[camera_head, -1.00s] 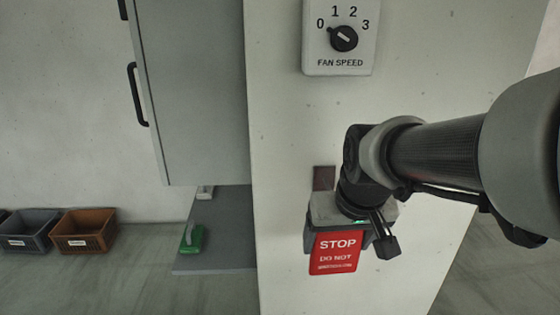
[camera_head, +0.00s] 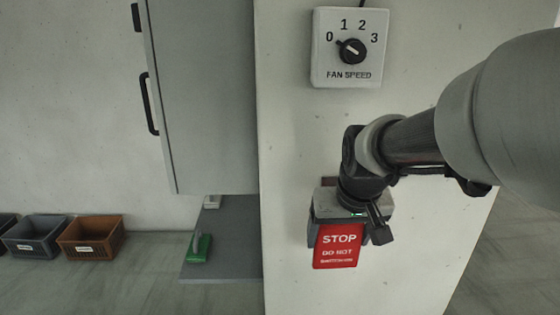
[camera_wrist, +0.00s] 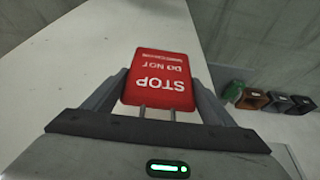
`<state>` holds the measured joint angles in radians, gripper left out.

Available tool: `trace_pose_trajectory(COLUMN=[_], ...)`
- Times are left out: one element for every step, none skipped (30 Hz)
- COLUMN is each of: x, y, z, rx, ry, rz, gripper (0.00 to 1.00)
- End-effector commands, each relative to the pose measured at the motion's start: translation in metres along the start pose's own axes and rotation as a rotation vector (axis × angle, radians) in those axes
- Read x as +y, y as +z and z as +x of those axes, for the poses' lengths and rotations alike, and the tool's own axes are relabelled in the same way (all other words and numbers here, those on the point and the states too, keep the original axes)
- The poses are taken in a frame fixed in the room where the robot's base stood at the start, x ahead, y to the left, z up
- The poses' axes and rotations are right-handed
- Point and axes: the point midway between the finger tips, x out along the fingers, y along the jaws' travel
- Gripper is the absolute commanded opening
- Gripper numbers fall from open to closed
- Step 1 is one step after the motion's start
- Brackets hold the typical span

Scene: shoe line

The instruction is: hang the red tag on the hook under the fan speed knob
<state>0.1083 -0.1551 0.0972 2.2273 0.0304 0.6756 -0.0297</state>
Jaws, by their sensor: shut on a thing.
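The red tag (camera_head: 338,246) with white STOP lettering hangs upright below my gripper (camera_head: 345,230) in the head view. My gripper is shut on it, and the wrist view shows the tag (camera_wrist: 160,80) between the two fingers. The fan speed knob (camera_head: 352,51) sits on a white panel above, its pointer towards 0. No hook can be made out; the gripper hides that area. I cannot tell the gap between tag and wall.
A grey cabinet (camera_head: 203,100) with a black handle stands left of the wall panel. A green object (camera_head: 199,248) lies on a grey shelf (camera_head: 230,240) below it. Brown (camera_head: 92,236) and grey (camera_head: 35,237) bins stand at far left. The wall between knob and gripper is clear.

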Motion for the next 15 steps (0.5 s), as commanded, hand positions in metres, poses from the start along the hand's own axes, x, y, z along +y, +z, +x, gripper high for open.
trace_pose_trajectory(x=[0.0,0.0,0.0,0.0,0.0,0.0,0.0,0.0,0.0,0.0,0.0,0.0,0.0,0.0,0.0], y=[-0.003,-0.004,-0.007,-0.008,-0.01,-0.012,-0.014,-0.015,-0.018,-0.019,-0.021,-0.023,-0.025,-0.026,-0.028], z=[0.002,0.002,0.004,0.004,0.005,0.006,0.007,0.008,0.009,0.01,0.01,0.011,0.012,0.013,0.014], rx=[-0.001,-0.001,0.0,0.0,0.0,0.0,0.0,0.0,0.0,0.0,0.0,0.001,0.001,0.0,0.0], ry=[0.0,0.0,0.0,0.0,0.0,0.0,0.0,0.0,0.0,0.0,0.0,-0.001,-0.001,-0.001,-0.001], rz=[0.0,0.0,0.0,0.0,0.0,0.0,0.0,0.0,0.0,0.0,0.0,0.0,0.0,0.0,0.0], gripper=[0.54,0.54,0.54,0.54,0.54,0.54,0.54,0.54,0.54,0.54,0.54,0.54,0.54,0.54,0.54])
